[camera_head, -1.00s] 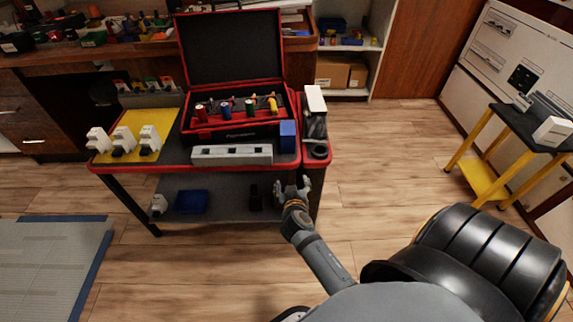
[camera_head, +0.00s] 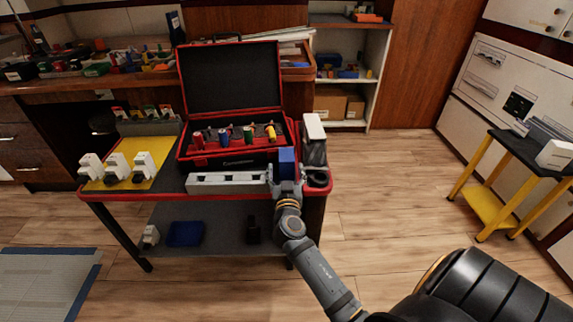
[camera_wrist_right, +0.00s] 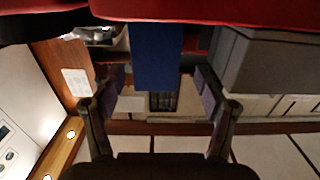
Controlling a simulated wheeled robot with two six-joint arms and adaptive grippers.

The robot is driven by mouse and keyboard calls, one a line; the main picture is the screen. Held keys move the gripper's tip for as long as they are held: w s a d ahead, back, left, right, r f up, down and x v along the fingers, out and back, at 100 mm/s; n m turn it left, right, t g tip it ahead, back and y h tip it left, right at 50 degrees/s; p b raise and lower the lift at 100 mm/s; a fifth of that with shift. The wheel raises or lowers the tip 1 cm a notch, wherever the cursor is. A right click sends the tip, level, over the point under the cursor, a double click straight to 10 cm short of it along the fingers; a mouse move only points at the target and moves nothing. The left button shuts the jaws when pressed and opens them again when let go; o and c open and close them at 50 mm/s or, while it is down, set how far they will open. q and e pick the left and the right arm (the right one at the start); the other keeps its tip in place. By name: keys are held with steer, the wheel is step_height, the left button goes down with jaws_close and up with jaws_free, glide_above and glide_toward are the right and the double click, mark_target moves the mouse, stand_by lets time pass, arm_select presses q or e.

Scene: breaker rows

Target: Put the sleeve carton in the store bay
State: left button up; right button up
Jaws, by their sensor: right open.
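A small blue upright box, which I take for the sleeve carton (camera_head: 287,157), stands at the front right of the dark cart top, just right of a grey slotted bar (camera_head: 228,183). My right gripper (camera_head: 286,179) is at the cart's front edge, its fingers spread left and right of the box's lower part in the head view. In the right wrist view the blue box (camera_wrist_right: 157,50) shows between the two open fingers, with a gap on each side. The gripper hides the box's base. I cannot tell which place is the store bay. My left gripper is not in view.
A red-edged case (camera_head: 232,80) stands open behind the bar, with coloured cylinders inside. A grey box with a white top (camera_head: 313,142) stands close right of the blue box. White breakers sit on a yellow mat (camera_head: 155,143) at left. The lower shelf (camera_head: 215,236) is partly clear.

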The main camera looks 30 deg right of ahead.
mark_target(290, 155)
steer(key=x, duration=0.5)
steer(key=shift+d, duration=0.2)
steer(key=c, duration=1.4)
steer(key=shift+r, duration=0.4)
steer(key=shift+c, duration=0.2)
steer(key=r, duration=0.1)
steer(key=r+p, duration=0.1)
steer(key=s+r+p, duration=0.1)
steer(key=r, duration=0.1)
steer(key=shift+d+r, duration=0.1)
steer(key=shift+d, duration=0.25)
arm_select(q)
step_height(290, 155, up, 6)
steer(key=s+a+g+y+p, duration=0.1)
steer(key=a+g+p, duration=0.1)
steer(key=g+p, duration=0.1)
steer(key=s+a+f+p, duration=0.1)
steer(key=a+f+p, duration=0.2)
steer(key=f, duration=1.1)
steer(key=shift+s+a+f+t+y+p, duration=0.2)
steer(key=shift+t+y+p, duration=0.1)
steer(key=shift+p, duration=0.35)
arm_select(e)
steer(key=s+d+r, duration=0.8)
steer(key=s, duration=0.2)
